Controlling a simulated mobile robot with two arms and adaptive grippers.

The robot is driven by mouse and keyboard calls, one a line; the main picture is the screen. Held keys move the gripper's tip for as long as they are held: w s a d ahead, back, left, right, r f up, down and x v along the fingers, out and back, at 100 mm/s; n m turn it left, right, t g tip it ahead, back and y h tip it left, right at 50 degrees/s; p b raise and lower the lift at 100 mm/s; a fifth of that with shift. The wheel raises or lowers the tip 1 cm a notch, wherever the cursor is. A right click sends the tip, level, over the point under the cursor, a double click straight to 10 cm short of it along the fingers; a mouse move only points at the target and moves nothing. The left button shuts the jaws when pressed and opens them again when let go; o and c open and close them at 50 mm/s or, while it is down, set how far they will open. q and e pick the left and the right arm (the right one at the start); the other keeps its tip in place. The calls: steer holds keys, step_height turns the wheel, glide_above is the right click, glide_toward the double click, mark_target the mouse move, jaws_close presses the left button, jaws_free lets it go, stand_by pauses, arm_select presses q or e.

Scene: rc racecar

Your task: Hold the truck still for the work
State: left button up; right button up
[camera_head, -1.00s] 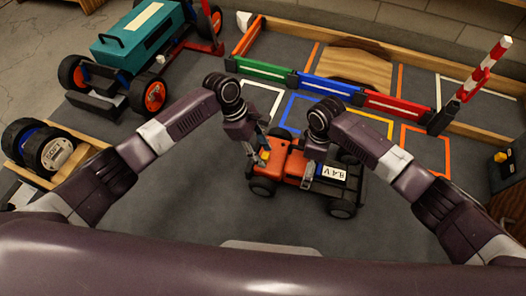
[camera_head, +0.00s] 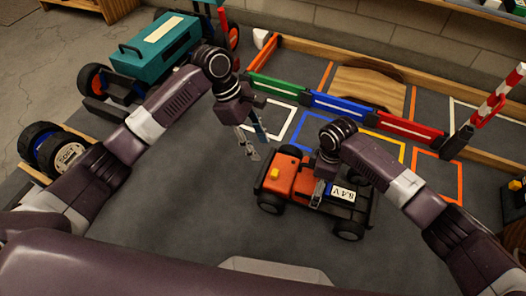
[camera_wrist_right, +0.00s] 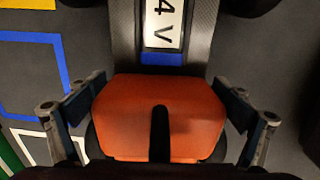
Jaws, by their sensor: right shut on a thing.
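The truck (camera_head: 292,178) stands on the dark mat, with an orange body, black wheels and a small yellow block (camera_head: 275,174) on its orange end. A white-and-blue battery labelled 8.4 V (camera_head: 342,193) lies in its black bed. My right gripper (camera_head: 320,190) is at the truck's middle. In the right wrist view its fingers flank the orange body (camera_wrist_right: 160,112), one on each side, shut on the truck. My left gripper (camera_head: 257,146) is open and empty, above the mat just behind and left of the truck, apart from it.
A larger vehicle with a teal box (camera_head: 158,46) stands at the back left, with loose wheels (camera_head: 62,150) in front of it. Green, blue and red barriers (camera_head: 345,110), a wooden ramp (camera_head: 368,90) and a striped pole (camera_head: 497,97) line the back. The front-left mat is clear.

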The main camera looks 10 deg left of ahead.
stand_by(0.4)
steer(key=o, duration=1.7)
steer(key=shift+o, duration=0.2)
step_height(320, 180, up, 12)
